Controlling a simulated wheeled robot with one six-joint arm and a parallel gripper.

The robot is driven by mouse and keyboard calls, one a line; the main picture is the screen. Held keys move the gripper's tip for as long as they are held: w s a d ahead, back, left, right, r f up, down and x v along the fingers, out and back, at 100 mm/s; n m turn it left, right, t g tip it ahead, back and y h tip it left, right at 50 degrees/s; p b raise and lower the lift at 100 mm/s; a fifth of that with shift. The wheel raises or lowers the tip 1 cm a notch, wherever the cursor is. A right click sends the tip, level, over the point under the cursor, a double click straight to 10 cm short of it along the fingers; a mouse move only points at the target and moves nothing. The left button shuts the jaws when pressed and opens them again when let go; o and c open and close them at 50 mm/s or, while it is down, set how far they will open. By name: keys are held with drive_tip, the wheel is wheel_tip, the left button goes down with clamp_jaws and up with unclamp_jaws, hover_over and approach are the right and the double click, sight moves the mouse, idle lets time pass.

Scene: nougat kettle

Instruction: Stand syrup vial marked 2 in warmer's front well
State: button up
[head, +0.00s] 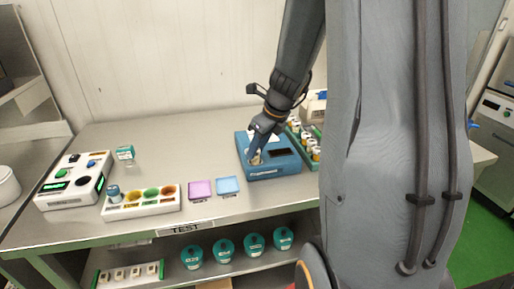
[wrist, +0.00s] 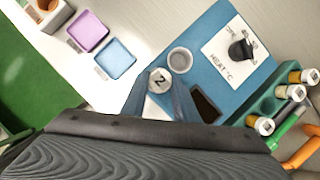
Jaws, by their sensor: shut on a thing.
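My gripper (wrist: 160,96) is shut on the syrup vial marked 2 (wrist: 160,78), whose pale round cap shows the number between the fingertips in the wrist view. The warmer (head: 284,169) is the blue box on the bench, and my gripper (head: 256,156) points down at its left part in the head view. In the wrist view the warmer (wrist: 222,84) has an empty round rear well (wrist: 180,60) just beyond the vial. The vial is at the front well's place. The fingers hide its lower body, so I cannot tell how deep it sits.
A green rack (wrist: 264,104) of capped vials stands close to the warmer's right. The blue tray (head: 228,186) and purple tray (head: 200,190) lie to its left. Farther left are a white holder (head: 140,208) with coloured pots and a white device (head: 57,200). Bench behind the trays is clear.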

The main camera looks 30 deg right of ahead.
drive_tip(key=shift+f+b, duration=0.45)
drive_tip(key=shift+f, duration=0.2)
drive_tip(key=o, duration=0.8)
drive_tip(key=shift+r, duration=0.15)
drive_tip(key=p+v, duration=1)
drive_tip(key=shift+s+r+p, duration=0.25)
drive_tip(key=shift+r+p, duration=0.1)
drive_tip(key=shift+p, duration=0.05)
idle(0.3)
